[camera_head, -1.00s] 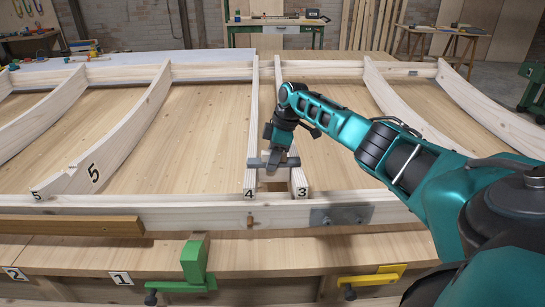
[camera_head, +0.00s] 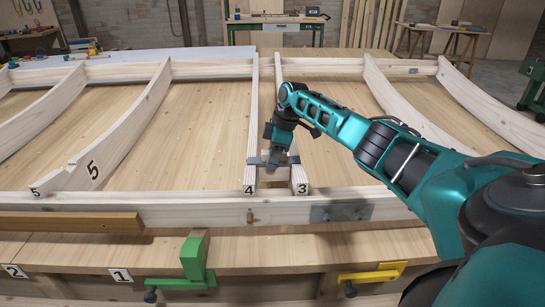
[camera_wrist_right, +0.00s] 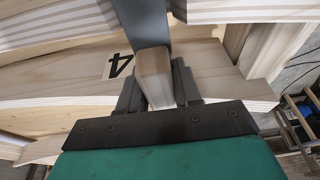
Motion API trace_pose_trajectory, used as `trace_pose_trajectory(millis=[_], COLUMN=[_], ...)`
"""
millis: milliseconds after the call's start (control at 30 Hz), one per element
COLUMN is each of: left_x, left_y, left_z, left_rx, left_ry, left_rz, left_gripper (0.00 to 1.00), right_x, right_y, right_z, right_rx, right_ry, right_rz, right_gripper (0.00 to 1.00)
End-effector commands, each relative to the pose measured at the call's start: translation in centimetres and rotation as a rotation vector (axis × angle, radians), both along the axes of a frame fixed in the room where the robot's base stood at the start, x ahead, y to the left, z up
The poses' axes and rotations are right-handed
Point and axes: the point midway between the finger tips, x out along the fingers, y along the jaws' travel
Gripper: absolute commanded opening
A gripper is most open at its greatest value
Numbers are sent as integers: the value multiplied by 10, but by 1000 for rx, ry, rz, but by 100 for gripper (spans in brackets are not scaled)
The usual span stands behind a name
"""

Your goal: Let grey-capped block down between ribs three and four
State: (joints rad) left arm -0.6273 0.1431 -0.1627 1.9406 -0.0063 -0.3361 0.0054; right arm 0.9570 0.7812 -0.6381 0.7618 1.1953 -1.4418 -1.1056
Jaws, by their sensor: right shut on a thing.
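My right gripper (camera_head: 276,153) is shut on the grey-capped block, at the near ends of rib four (camera_head: 252,140) and rib three (camera_head: 296,165). The block's grey cap (camera_head: 268,161) lies crosswise over the gap between these ribs. In the wrist view, the block's pale wooden body (camera_wrist_right: 154,78) sits between the two dark fingers (camera_wrist_right: 158,92), beside the rib marked 4 (camera_wrist_right: 90,72). The dark grey cap (camera_wrist_right: 144,22) extends past it. The block's lower part is hidden, so I cannot tell how deep it sits or whether the cap touches the ribs. My left gripper is not in view.
The near rail (camera_head: 180,213) crosses in front of the ribs, with a metal plate (camera_head: 342,212) on it. A curved rib marked 5 (camera_head: 125,130) stands left. A green clamp (camera_head: 195,262) and a yellow clamp (camera_head: 372,276) are on the bench's front edge. Bare boards lie between the ribs.

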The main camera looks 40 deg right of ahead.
Motion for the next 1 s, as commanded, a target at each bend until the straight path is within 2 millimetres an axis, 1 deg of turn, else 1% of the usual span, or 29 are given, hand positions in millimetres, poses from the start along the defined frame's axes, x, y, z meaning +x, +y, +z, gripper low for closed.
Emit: trace_pose_trajectory(millis=[533, 567, 833, 867, 1000], left_x=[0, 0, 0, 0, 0], left_y=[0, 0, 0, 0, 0], left_z=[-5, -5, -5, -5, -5], left_rx=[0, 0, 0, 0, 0], left_ry=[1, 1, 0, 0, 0], left_rz=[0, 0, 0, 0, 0], left_gripper=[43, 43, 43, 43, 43], right_x=[0, 0, 0, 0, 0], right_y=[0, 0, 0, 0, 0], right_z=[-9, -9, -8, -8, -8], right_rx=[1, 1, 1, 1, 0], right_ry=[-1, -1, 1, 1, 0], right_rz=[0, 0, 0, 0, 0], right_gripper=[0, 35, 61, 63, 63])
